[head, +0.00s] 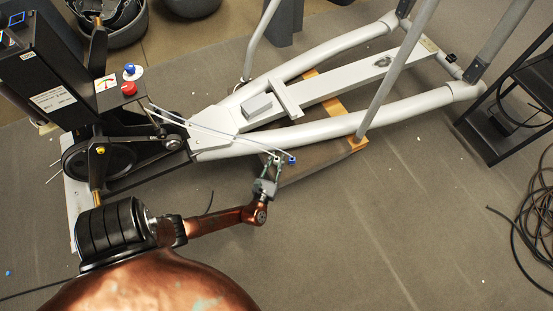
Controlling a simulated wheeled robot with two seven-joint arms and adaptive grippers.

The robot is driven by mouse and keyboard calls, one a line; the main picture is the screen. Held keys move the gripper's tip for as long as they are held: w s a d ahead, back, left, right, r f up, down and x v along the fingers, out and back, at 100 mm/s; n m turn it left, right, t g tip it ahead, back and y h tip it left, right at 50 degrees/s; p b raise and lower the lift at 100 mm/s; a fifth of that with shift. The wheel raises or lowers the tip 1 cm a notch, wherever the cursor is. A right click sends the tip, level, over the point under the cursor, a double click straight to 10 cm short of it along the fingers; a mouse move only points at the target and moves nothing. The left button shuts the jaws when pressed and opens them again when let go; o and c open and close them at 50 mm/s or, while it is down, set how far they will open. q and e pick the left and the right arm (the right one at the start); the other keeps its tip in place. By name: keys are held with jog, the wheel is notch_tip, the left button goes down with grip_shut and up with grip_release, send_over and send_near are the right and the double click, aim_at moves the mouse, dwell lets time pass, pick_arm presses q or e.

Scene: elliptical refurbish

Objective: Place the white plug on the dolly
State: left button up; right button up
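My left gripper (276,162) reaches in from the lower left. Its fingers are at the near side of the white elliptical frame, above the dolly. Small white and blue bits show at the fingertips, where thin white strands from the black console end. I cannot tell whether one of these bits is the white plug, or whether the fingers are closed on it. The dolly (325,152), a dark board with light wooden edges, lies on the floor under the frame and is partly hidden by it. My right gripper is not in view.
The elliptical's white frame (410,103) crosses the middle. Its black console (57,58) with a red knob stands at left. A black shelf (500,120) and coiled black cables (538,225) are at right. Dark bins stand at the top. The lower-middle floor is mostly clear.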

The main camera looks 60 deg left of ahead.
pick_arm(q)
jog(key=shift+o, duration=1)
